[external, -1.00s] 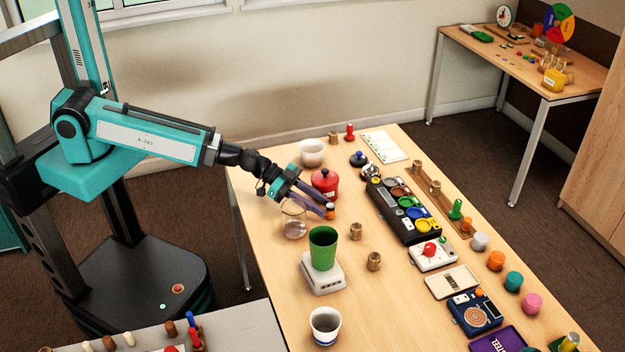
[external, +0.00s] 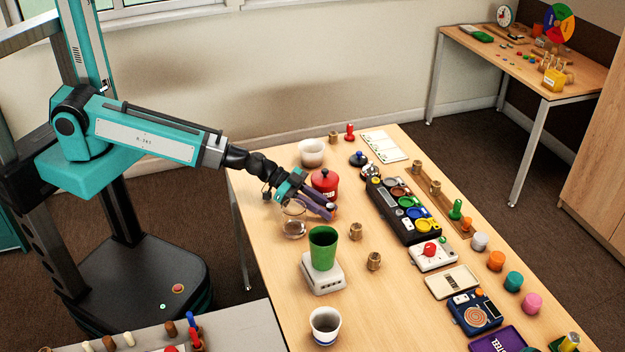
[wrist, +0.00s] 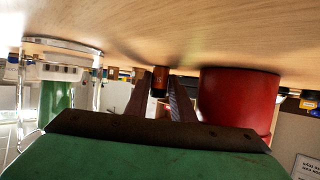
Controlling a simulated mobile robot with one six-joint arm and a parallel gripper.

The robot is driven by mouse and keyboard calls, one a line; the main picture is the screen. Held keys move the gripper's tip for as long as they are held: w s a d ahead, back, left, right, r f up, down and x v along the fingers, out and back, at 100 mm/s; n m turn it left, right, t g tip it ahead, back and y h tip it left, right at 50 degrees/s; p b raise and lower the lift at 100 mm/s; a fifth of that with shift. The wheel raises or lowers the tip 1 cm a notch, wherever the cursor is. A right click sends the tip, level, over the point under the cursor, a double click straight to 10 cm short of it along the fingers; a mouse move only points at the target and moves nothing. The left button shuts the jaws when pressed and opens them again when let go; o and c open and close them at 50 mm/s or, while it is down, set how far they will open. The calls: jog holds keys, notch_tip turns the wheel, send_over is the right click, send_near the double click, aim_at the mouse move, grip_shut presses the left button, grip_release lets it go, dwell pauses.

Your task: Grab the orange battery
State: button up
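The orange battery (wrist: 160,82) stands on the wooden table and shows orange-brown with a dark end in the wrist view, whose picture is upside down. My gripper (external: 331,212) is low over the table, its two purple fingers spread. In the wrist view the fingers (wrist: 160,90) lie on either side of the battery, with a narrow gap showing; contact cannot be made out. In the external view the fingers hide most of the battery.
A red lidded pot (external: 325,184) stands close beside my gripper, and a clear glass beaker (external: 293,227) on its other side. A green cup (external: 323,248) on a white scale (external: 323,278) and brass weights (external: 356,231) stand nearer the camera.

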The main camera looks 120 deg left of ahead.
grip_shut()
jog(key=shift+r, duration=0.15)
notch_tip(320, 180, up, 10)
dwell(0.8)
dwell(0.4)
